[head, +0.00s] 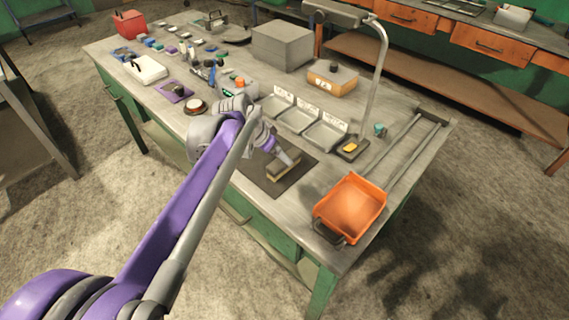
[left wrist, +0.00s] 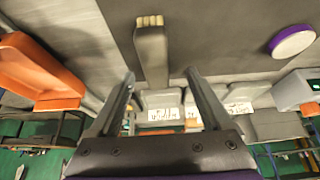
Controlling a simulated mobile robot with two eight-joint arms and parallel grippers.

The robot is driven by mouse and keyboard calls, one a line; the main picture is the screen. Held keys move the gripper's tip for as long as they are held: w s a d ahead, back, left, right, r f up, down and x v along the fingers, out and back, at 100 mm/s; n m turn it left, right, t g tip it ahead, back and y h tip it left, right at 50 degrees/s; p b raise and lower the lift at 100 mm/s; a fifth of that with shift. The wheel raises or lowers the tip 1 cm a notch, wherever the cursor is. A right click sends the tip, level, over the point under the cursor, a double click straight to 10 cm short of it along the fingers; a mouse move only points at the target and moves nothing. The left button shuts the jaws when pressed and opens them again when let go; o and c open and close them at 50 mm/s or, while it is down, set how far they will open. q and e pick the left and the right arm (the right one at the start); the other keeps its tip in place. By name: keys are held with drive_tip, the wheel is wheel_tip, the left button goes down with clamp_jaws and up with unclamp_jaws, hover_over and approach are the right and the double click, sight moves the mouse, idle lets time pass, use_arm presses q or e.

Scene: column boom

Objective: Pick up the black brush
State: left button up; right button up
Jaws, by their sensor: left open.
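A dark brush (head: 284,170) with pale cream bristles lies on a dark mat (head: 262,181) near the front edge of the workbench. In the left wrist view, the brush (left wrist: 152,58) points away from me, with its bristles at the top end. My left gripper (head: 287,157) is over the mat, close to the brush. Its two fingers are apart in the left wrist view (left wrist: 160,74), and the near end of the brush shows between the tips. I cannot tell whether either finger touches it. My right gripper is not in view.
An orange tray (head: 352,206) stands right of the mat. Grey open bins (head: 325,135) stand behind it. A lamp (head: 380,75) rises behind a small dark holder with a yellow piece (head: 350,147). A round white-topped disc (head: 196,106) and several small items lie to the left.

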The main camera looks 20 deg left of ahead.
use_arm(q)
drive_tip(key=x, duration=0.4)
drive_tip(key=shift+d+r+b, duration=0.1)
drive_tip(key=shift+d+b, duration=0.25)
drive_tip(key=shift+w+f, duration=0.15)
drive_tip(key=shift+f, duration=0.15)
drive_tip(key=shift+f, duration=0.25)
clamp_jaws()
